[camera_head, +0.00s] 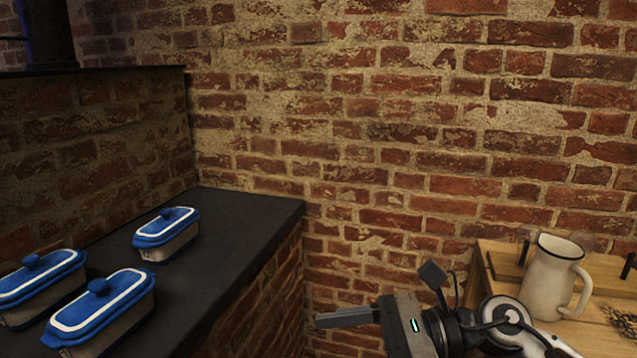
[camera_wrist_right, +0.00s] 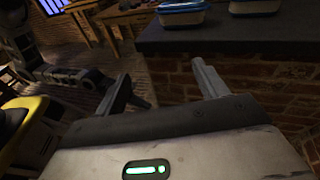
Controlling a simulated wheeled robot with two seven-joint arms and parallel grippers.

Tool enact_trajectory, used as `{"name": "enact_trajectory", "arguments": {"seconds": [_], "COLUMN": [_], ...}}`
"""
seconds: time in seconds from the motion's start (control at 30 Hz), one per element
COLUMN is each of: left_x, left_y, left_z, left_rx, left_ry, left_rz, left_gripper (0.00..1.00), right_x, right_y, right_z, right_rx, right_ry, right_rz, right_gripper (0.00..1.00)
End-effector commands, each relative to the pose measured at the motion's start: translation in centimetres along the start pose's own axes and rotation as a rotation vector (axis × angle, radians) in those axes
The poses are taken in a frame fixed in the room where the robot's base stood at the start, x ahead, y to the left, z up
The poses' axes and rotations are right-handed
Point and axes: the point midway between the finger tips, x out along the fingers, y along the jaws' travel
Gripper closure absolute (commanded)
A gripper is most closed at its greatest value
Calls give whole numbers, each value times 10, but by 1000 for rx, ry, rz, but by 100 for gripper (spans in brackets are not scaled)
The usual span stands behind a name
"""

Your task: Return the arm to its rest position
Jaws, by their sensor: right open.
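My right arm comes in from the lower right in the head view. Its gripper (camera_head: 330,318) points left, in front of the brick wall and to the right of the dark counter. In the right wrist view the two fingers of the right gripper (camera_wrist_right: 162,86) are spread wide with nothing between them. The gripper is apart from the counter edge. My left gripper is not in the head view.
Three blue-lidded containers (camera_head: 168,232), (camera_head: 98,312), (camera_head: 40,288) stand on the dark counter (camera_head: 225,235) at left. A cream jug (camera_head: 548,280) stands on a wooden table (camera_head: 500,258) at right, near my right arm. A brick wall (camera_head: 400,130) closes off the back.

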Motion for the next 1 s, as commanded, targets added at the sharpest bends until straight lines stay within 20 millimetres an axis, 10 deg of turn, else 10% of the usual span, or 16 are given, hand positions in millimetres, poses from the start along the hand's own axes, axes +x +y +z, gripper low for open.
{"name": "enact_trajectory", "arguments": {"seconds": [0.23,0.37,0.53,0.57,0.8,1.0], "left_x": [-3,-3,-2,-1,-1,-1], "left_y": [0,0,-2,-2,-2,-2], "left_z": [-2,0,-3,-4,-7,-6], "left_rx": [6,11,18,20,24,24], "left_ry": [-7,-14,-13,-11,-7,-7], "left_rz": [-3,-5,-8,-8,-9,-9], "left_gripper": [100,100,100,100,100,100], "right_x": [-17,-50,-74,-75,-75,-74], "right_y": [-16,-18,32,43,106,112], "right_z": [3,-67,-174,-188,-242,-247], "right_rx": [1186,1841,2518,-2518,-2088,-2048], "right_ry": [-828,-1241,-1721,1731,1497,1475], "right_rz": [-206,-321,-463,469,416,409], "right_gripper": [28,28,28,28,28,28]}}
